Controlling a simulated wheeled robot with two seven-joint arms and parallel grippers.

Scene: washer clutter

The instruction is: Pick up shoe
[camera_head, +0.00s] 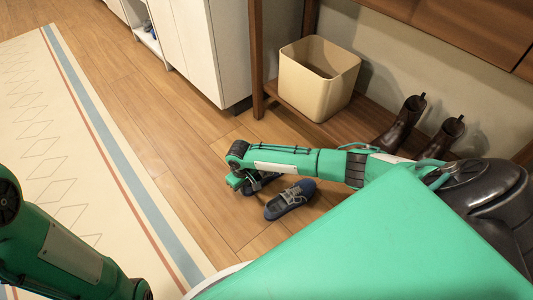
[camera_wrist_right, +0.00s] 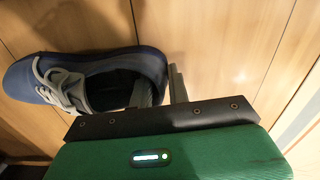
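One shoe (camera_head: 290,199) shows whole in the head view, below my right forearm.
A beige bin (camera_head: 306,90) stands on a low wooden shelf, with brown boots (camera_head: 399,123) to its right. A white cabinet (camera_head: 190,45) stands behind. A patterned rug (camera_head: 60,130) lies on the left. Bare floor lies between the rug and the shoes.

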